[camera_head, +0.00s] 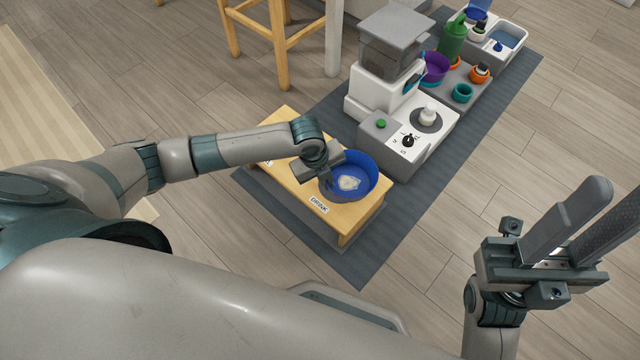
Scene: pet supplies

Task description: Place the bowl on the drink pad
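A blue bowl (360,178) with a pale patch inside its bottom is at the right part of a low wooden stand (290,187). A label reading DRINK (319,205) is on the stand's front side, just below and left of the bowl. I cannot tell whether the bowl rests fully on the stand, and no separate pad shows under it. My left gripper (322,172) is at the bowl's left rim; its fingertips are partly hidden, so its grip is unclear. My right gripper (603,212) is open and empty at the right, far from the bowl.
The stand is on a dark grey mat (345,255). A white and grey machine (408,125) with a knob stands close behind the bowl. A purple bowl (434,68), a green bottle (452,42) and a teal cup (462,93) stand farther back. A wooden stool (280,45) is behind.

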